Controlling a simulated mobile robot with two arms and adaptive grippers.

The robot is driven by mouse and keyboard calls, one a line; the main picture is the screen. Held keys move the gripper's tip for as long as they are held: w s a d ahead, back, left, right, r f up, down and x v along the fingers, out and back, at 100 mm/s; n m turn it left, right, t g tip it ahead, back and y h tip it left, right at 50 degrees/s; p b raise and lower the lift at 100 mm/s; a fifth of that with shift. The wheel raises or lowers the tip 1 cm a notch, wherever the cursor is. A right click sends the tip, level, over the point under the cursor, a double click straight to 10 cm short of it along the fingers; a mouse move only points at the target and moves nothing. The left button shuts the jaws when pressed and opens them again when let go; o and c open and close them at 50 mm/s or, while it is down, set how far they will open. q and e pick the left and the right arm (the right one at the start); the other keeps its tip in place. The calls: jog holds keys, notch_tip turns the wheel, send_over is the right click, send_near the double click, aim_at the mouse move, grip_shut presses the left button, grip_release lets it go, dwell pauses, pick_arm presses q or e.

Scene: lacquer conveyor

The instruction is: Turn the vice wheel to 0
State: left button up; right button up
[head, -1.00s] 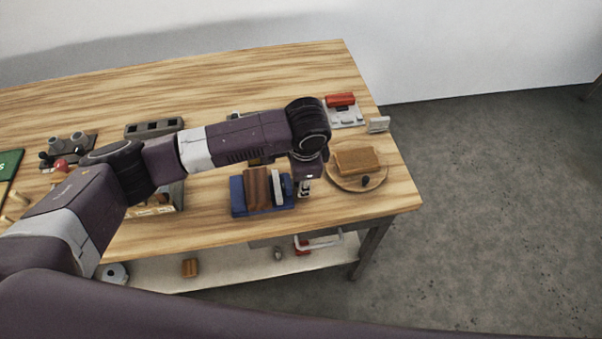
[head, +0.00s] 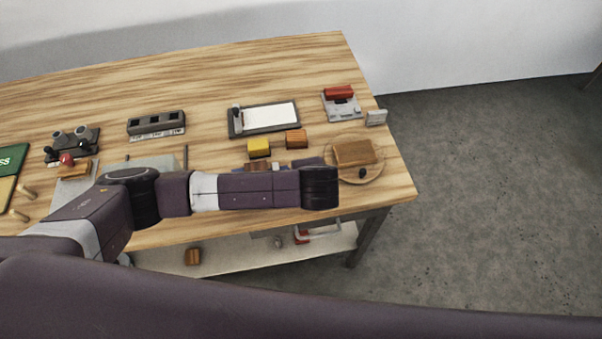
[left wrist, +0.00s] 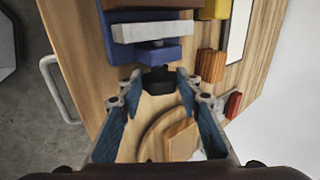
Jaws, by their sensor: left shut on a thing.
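The vice fills the top of the left wrist view, with a blue body (left wrist: 150,53), a pale grey jaw bar (left wrist: 153,31) and brown wood beyond the bar. Its dark wheel (left wrist: 158,80) sticks out toward my wrist camera. My left gripper (left wrist: 158,84) is around the wheel, one finger on each side, shut on it. The wheel's markings cannot be read. My right gripper is not in view.
A round board (head: 361,176) with a wooden block stands right of the vice. A yellow block (head: 259,147), an orange block (head: 297,138) and a clipboard-like tray (head: 264,119) lie behind it. A red-topped device (head: 342,104) is at the back right. The table's front edge is close.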

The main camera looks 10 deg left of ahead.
pick_arm(q)
jog(key=o, duration=1.2)
jog(key=shift+c, duration=0.2)
jog(key=shift+w, duration=0.1)
